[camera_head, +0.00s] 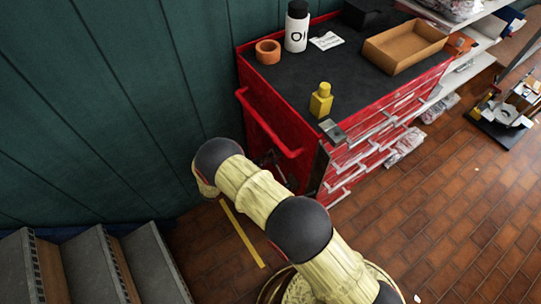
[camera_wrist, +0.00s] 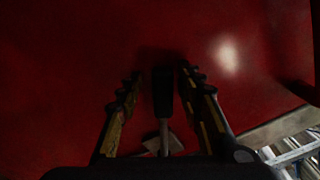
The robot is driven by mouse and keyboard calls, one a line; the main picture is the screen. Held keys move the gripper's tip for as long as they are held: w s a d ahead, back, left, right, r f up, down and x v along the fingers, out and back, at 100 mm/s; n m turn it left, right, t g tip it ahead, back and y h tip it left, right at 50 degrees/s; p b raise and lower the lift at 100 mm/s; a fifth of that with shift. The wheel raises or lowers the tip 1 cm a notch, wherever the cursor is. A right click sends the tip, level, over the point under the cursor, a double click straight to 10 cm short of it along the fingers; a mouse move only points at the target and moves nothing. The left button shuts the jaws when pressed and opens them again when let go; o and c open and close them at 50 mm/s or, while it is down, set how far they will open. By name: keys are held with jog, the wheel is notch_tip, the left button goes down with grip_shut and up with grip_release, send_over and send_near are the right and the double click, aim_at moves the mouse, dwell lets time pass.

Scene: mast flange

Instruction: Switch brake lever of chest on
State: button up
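The red tool chest (camera_head: 268,133) stands against the green wall in the head view. Its red side panel (camera_wrist: 70,60) fills most of the wrist view. The brake lever (camera_wrist: 163,92) has a black grip and a thin metal shaft, and it shows in the middle of the wrist view. My gripper (camera_wrist: 161,73) is open, with one finger on each side of the lever's grip and visible gaps between. In the head view my gripper is dark and partly hidden near the chest's side, and the lever cannot be made out there.
A red push handle (camera_head: 270,125) sticks out from the chest's side above my gripper. A yellow bottle (camera_head: 321,100), a white bottle (camera_head: 296,32), an orange tape roll (camera_head: 268,52) and a cardboard tray (camera_head: 405,47) are on top. Grey steps (camera_head: 150,262) stand at the lower left.

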jog(key=shift+a, duration=0.1)
jog(key=v, duration=1.2)
dwell(0.4)
